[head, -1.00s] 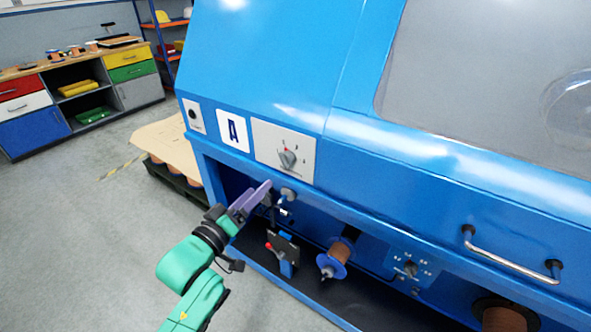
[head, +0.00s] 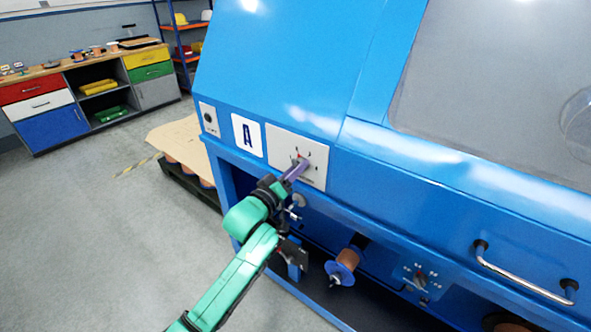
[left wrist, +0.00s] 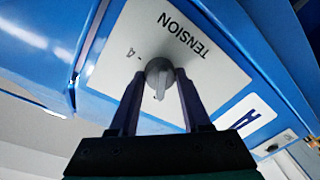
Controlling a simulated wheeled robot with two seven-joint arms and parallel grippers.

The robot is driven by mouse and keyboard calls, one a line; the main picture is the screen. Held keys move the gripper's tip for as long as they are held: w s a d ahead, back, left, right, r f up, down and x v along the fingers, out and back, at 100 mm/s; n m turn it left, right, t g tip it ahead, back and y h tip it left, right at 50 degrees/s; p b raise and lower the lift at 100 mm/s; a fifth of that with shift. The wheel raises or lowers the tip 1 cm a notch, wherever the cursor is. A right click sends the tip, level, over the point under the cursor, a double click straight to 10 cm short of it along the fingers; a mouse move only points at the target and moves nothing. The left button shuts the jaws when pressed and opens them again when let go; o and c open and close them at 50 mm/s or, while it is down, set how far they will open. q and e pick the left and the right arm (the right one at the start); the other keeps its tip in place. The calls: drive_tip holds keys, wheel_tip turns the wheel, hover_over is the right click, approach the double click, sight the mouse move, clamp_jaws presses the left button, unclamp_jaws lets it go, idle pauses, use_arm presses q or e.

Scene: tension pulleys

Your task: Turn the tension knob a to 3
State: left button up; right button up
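The tension knob a is a grey round knob (left wrist: 160,74) with a raised grip bar, on a white plate marked TENSION (left wrist: 115,62). In the head view the plate (head: 283,146) is right of the sign A (head: 246,135), and my fingertips cover most of the knob. My left gripper (head: 298,168) reaches up to the plate. In the left wrist view its two purple fingers (left wrist: 159,78) stand apart, one on each side of the knob, with the bar between them. They look open around it; contact is not clear. The dial setting cannot be read. My right gripper is not in view.
A small plate with a dark button (head: 209,118) is left of the sign. Below the plate are a grey fitting, a copper spool (head: 347,260) and a second knob (head: 420,279). A metal handle bar (head: 525,277) sticks out at right.

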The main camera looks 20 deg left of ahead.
use_arm(q)
clamp_jaws()
drive_tip(key=shift+m, duration=0.3)
drive_tip(key=shift+f+m+t+h+b, duration=0.15)
drive_tip(key=shift+m+h, duration=0.15)
drive_tip(key=shift+m, duration=2.6)
drive_tip(key=shift+m+t+h+b, duration=0.15)
drive_tip(key=shift+m+h, duration=0.15)
drive_tip(key=shift+m, duration=2.6)
drive_tip(key=shift+a, duration=0.1)
drive_tip(key=o, duration=1)
unclamp_jaws()
